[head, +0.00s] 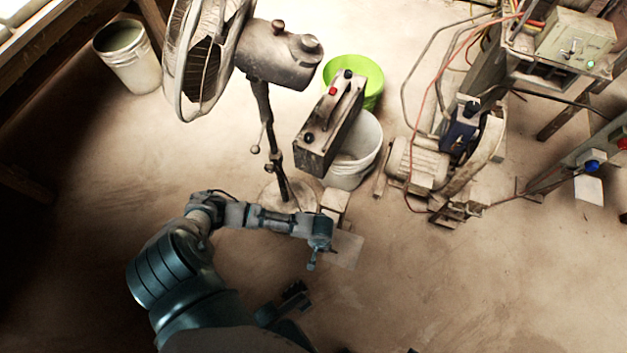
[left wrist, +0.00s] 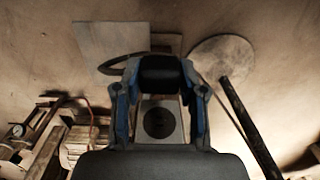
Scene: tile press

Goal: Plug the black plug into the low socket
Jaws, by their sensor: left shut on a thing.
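My left gripper (head: 314,258) is low over the floor, near a pale block (head: 335,203) by the fan stand's base. In the left wrist view my left gripper (left wrist: 160,80) has its blue fingers closed on a black plug (left wrist: 160,70), seen as a dark rounded block. Below the plug in that view is a pale box with a round black socket face (left wrist: 159,123). The plug looks apart from this socket, but the gap cannot be judged. The plug's pins are hidden. A dark cable (left wrist: 120,60) loops to the left of the gripper.
A fan (head: 275,55) stands on a round base, which also shows in the wrist view (left wrist: 222,62). A dark box with a handle (head: 328,125) is over a white bucket (head: 362,165). A motor (head: 418,165) stands right. The floor at lower right is clear.

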